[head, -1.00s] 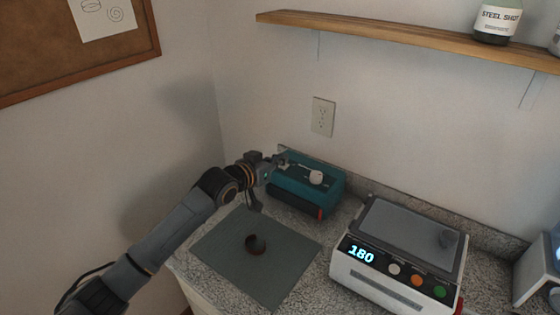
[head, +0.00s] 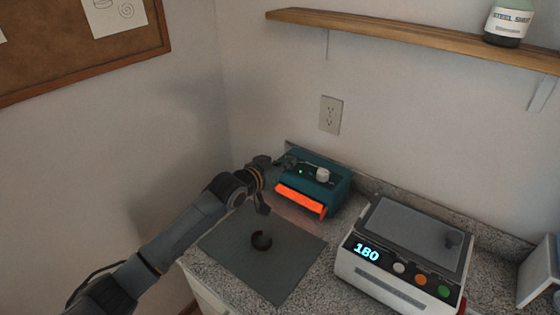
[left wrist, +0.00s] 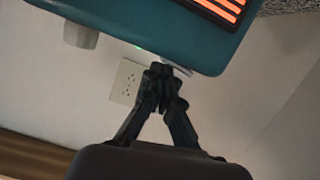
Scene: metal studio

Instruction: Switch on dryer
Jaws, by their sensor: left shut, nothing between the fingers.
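The dryer is a teal box (head: 328,193) on the counter against the back wall. Its front grille (head: 301,201) glows orange, and a small green light shows on its top. A white knob (head: 323,174) sits on the top. In the left wrist view the dryer (left wrist: 150,18) fills the upper part, with the glowing grille at top right. My left gripper (head: 287,162) is at the dryer's top left, with nothing held. In the left wrist view its shut fingertips (left wrist: 162,76) are close to a pale part on the dryer; contact is unclear. My right gripper is out of view.
A white device (head: 392,281) reading 180 stands to the right. A wooden shelf (head: 400,33) with a bottle (head: 508,25) runs above, and an outlet (head: 331,115) is on the wall.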

